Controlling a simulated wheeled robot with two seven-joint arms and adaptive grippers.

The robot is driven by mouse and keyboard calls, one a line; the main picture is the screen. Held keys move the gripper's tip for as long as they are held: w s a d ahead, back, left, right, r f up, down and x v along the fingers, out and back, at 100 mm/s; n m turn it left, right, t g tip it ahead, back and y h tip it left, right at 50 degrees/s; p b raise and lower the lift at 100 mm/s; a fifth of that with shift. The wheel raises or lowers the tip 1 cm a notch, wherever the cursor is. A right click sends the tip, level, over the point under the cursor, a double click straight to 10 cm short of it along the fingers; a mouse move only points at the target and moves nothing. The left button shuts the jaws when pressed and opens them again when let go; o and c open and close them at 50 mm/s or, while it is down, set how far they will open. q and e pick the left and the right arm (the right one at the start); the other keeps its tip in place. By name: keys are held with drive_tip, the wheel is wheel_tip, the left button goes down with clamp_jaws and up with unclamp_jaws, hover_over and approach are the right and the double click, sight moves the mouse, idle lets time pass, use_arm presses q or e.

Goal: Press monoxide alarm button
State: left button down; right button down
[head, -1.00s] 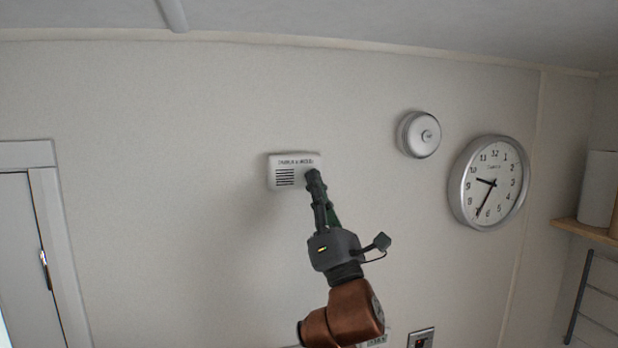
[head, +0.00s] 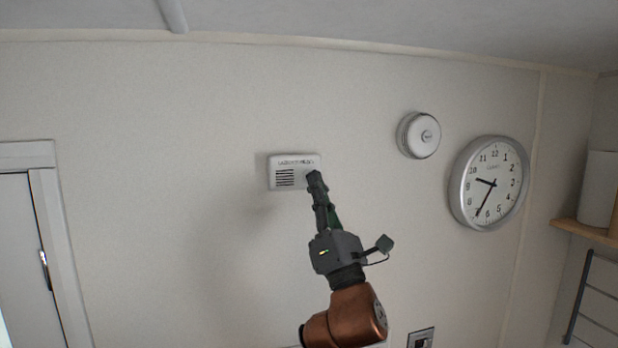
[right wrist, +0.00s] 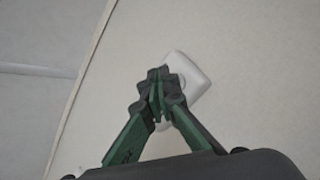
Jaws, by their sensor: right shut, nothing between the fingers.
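The monoxide alarm (head: 290,166) is a white box on the wall with dark vent slots at its left and printed text along its top. My right gripper (head: 314,177) is shut and empty, with its fingertips over the alarm's lower right part. The fingertips hide that part, so I cannot see the button or tell whether they touch it. In the right wrist view the shut green and black fingers (right wrist: 158,80) overlap the white alarm (right wrist: 193,78). My left gripper is not in view.
A round white alarm bell (head: 419,135) and a silver-rimmed clock (head: 489,183) hang to the right on the wall. A door (head: 25,255) is at the left. A shelf (head: 585,231) is at the right edge. The wall around the alarm is clear.

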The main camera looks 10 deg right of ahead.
drive_tip(key=s+p, duration=0.1)
drive_tip(key=s, duration=0.5)
idle(0.6)
drive_tip(key=shift+d, duration=0.1)
idle(0.4)
